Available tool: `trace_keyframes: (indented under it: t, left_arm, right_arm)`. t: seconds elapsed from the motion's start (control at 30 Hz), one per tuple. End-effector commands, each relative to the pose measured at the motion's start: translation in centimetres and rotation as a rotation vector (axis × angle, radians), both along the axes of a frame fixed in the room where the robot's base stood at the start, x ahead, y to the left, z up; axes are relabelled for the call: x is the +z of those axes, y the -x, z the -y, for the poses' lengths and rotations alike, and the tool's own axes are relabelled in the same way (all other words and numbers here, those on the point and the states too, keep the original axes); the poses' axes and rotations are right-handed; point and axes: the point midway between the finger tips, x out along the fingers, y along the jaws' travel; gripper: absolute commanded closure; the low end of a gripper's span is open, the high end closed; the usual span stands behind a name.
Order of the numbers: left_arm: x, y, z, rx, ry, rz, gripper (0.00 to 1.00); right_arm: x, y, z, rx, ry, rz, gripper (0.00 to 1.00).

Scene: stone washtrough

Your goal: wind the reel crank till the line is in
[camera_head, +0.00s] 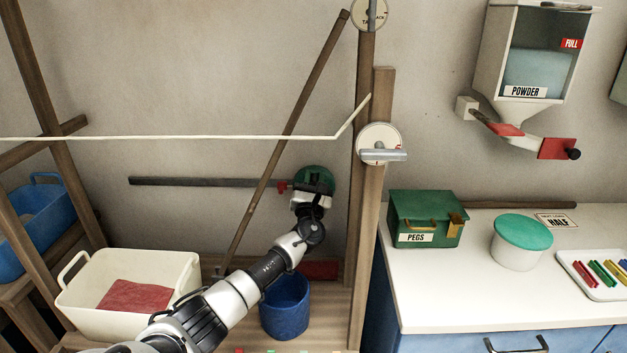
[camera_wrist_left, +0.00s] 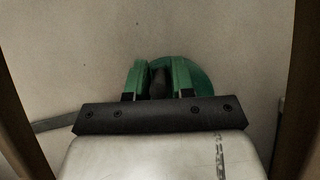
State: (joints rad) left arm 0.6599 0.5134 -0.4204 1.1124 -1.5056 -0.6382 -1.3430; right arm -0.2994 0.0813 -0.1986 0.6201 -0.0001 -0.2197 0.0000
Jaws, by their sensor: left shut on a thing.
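The reel appears as a green round disc (camera_head: 318,176) low on the wall, left of the wooden post. My left gripper (camera_head: 312,192) is at its front and covers much of it. In the left wrist view the fingers (camera_wrist_left: 159,80) are shut on a dark knob (camera_wrist_left: 158,84), which looks like the crank's handle, with the green disc (camera_wrist_left: 203,78) behind. The crank's arm is hidden. A pale line (camera_head: 180,138) runs nearly level from the left edge, then bends up to the post. My right gripper is not in view.
A wooden post (camera_head: 368,220) with a round white dial (camera_head: 379,140) stands right of the reel. A slanting pole (camera_head: 285,140) and grey bar (camera_head: 200,182) are left of it. Below are a blue bucket (camera_head: 284,315) and a cream tub (camera_head: 95,275). A white counter (camera_head: 440,290) is right.

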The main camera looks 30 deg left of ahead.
Motion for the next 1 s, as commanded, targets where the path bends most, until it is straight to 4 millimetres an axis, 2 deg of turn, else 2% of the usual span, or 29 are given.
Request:
trace_keyframes:
  t: [0.1, 0.13, 0.23, 0.5, 0.63, 1.0]
  left_arm:
    - [-0.4, 0.0, 0.0, 0.0, -0.002, -0.007, 1.0]
    - [-0.4, 0.0, 0.0, 0.0, -0.002, -0.007, 0.72]
    - [-0.3, 0.0, 0.0, 0.0, -0.001, -0.005, 0.58]
    - [-0.1, 0.1, 0.0, -0.001, 0.0, 0.0, 0.58]
    - [-0.4, 0.8, 0.4, -0.002, 0.0, -0.002, 0.58]
    - [-3.1, 6.6, 3.2, -0.002, 0.0, -0.004, 0.58]
  right_arm:
    - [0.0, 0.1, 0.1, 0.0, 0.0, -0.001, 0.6]
    - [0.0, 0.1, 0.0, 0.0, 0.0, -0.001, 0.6]
    - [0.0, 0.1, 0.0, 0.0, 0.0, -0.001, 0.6]
    - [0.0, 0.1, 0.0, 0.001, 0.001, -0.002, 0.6]
    - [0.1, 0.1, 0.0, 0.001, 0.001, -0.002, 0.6]
    - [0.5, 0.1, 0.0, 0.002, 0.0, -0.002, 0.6]
